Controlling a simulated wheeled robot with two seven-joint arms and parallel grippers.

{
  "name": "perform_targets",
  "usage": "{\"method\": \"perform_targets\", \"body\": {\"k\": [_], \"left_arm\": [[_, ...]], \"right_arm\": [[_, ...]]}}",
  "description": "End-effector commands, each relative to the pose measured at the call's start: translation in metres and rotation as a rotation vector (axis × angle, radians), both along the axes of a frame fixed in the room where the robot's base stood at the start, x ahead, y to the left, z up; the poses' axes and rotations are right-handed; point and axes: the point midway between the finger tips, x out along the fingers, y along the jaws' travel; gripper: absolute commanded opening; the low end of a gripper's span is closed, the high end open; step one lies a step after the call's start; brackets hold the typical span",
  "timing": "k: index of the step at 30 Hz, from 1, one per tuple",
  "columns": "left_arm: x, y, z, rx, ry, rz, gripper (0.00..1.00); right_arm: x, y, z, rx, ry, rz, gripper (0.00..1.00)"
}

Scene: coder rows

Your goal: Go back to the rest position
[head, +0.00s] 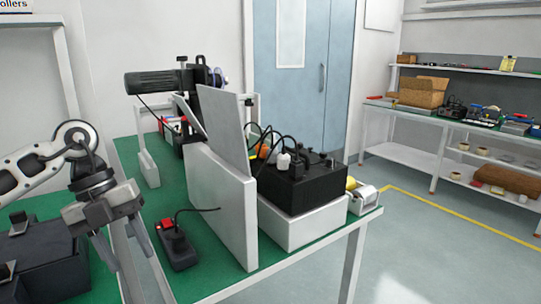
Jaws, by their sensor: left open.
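My left arm comes in from the left edge. Its left gripper (131,260) points down and is open, with nothing seen between its two fingers. It is in front of the green-topped workbench (215,284), to the right of a dark box (45,262) and to the left of a small black unit with a red part (176,246). I cannot tell how far it is above the surface. My right gripper is not in view.
White upright panels (220,205) stand on the bench. Behind them a black machine with cables (300,180) sits on a white base. A tape dispenser (362,198) is at the bench's right end. The floor (430,250) to the right is clear. Shelves (450,120) stand at the back right.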

Motion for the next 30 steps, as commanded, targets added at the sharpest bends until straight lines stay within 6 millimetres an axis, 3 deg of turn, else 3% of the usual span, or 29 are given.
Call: {"method": "perform_targets", "body": {"k": [5,8,9,12,15,19,22,26,30], "left_arm": [[-0.008,-0.07,-0.024,-0.25,-0.006,-0.119,0.45],[-0.021,-0.125,-0.033,-0.478,-0.008,-0.173,0.45],[-0.029,-0.152,-0.035,-0.603,-0.007,-0.182,0.45],[-0.047,-0.213,-0.024,-0.953,-0.013,-0.129,0.45],[-0.052,-0.247,-0.006,-1.263,-0.022,0.041,0.45],[-0.041,-0.255,0.004,-1.556,-0.027,0.418,0.45],[-0.027,-0.238,-0.012,-1.659,-0.014,0.796,0.45],[-0.025,-0.2,-0.071,-1.601,0.036,1.335,0.45],[-0.061,-0.164,-0.154,-1.351,0.144,1.824,0.45]], "right_arm": [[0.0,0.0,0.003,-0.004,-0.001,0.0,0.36],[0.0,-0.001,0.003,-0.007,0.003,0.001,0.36],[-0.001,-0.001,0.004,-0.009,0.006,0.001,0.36],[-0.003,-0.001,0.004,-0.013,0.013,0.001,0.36],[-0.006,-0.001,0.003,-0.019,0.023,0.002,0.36],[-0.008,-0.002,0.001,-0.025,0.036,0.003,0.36],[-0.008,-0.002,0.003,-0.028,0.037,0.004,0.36],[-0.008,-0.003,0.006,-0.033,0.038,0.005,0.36],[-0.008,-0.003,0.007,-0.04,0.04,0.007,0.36]]}}
